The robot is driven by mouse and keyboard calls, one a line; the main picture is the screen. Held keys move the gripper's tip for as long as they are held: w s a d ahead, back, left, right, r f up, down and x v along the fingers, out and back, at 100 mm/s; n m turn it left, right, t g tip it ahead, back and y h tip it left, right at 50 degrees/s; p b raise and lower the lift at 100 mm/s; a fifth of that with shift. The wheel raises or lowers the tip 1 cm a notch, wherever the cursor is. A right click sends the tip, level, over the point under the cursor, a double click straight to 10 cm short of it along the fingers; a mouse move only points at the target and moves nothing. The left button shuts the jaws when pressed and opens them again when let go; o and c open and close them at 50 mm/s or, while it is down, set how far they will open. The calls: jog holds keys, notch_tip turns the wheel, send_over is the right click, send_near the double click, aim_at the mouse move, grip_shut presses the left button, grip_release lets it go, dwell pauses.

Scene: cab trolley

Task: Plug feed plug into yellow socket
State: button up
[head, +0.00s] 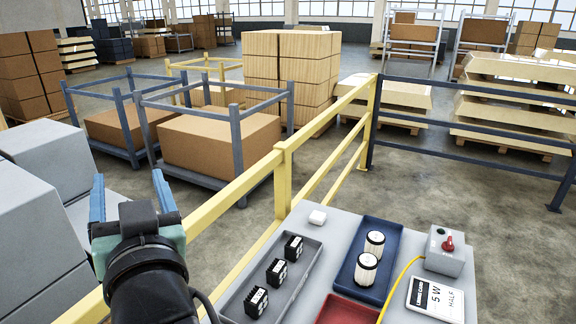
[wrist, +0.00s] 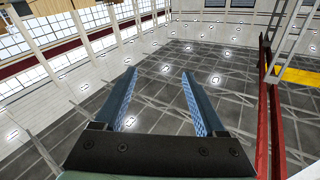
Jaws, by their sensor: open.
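My gripper (head: 129,192) is raised at the left of the head view, its two blue fingers spread with nothing between them. In the wrist view my gripper (wrist: 158,74) is also open and empty, facing the high windows and the hall's grid-like surface. A yellow cable (head: 401,280) runs from a grey box with a red knob (head: 444,252) down past the bottom edge of the head view. Its lower end is out of view. I cannot make out a feed plug or a yellow socket in either view.
The grey trolley top (head: 336,240) carries a grey tray (head: 237,302) with three black blocks, a blue tray (head: 343,284) with two white cylinders, a red tray (head: 345,310) and a label plate (head: 436,298). A yellow rail (head: 232,201) runs behind it, near my gripper.

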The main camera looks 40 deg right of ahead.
jog(key=s+d+f+m+g+p, duration=0.2)
jog(key=d+f+g, duration=0.15)
jog(key=f, duration=0.55)
jog(key=s+d+f+m+g+p, duration=0.1)
jog(key=s+d+f+g+p, duration=0.2)
jog(key=f, duration=0.6)
jog(key=s+d+f+m+g+p, duration=0.15)
jog(key=d+f+g, duration=0.25)
jog(key=f, duration=0.5)
jog(key=s+f+m+g+y+p, duration=0.1)
jog(key=s+f+g, duration=0.1)
jog(key=s+f, duration=0.3)
jog(key=s+a+f+m+g+y+p, duration=0.1)
jog(key=s+f+m+g+p, duration=0.1)
jog(key=s+f, duration=0.4)
jog(key=s+a+f+m+g+y+p, duration=0.1)
jog(key=s+f+g, duration=0.3)
jog(key=s, duration=0.7)
jog(key=shift+s+f+m+g+p, duration=0.2)
jog(key=shift+f+m+p, duration=0.25)
jog(key=shift+f+p, duration=0.3)
jog(key=shift+f, duration=0.1)
jog(key=shift+w+f+b, duration=0.1)
jog(key=shift+b, duration=0.2)
notch_tip(320, 180, down, 9)
jog(key=b, duration=0.7)
jog(key=shift+b, duration=0.3)
jog(key=shift+r+p, duration=0.2)
jog(key=shift+p, duration=0.3)
